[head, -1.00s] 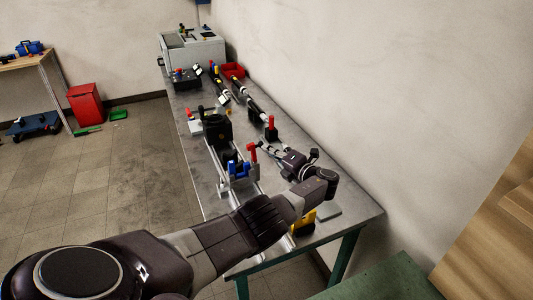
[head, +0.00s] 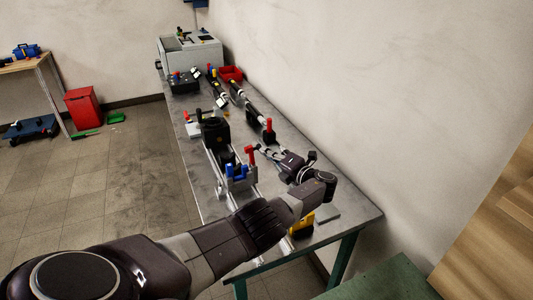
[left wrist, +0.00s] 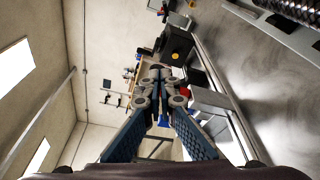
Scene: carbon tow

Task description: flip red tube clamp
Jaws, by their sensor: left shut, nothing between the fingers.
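A red upright lever (head: 268,124) stands on a black clamp at the tube on the right side of the bench. A second red lever (head: 250,154) stands beside a blue clamp block (head: 238,172) nearer to me. I cannot tell which of the two is the red tube clamp. My left gripper (head: 262,151) is shut and empty above the bench, close to the right of the nearer red lever and below the farther one in the picture. Contact cannot be told. Its dark fingers also show in the left wrist view. My right gripper is not in view.
The metal bench (head: 345,205) runs along the wall. A black block (head: 214,132) stands beside the rail. A grey machine (head: 190,52), a black box (head: 184,82) and a red bin (head: 231,74) stand at the far end. A yellow-black object (head: 302,226) lies at the near edge.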

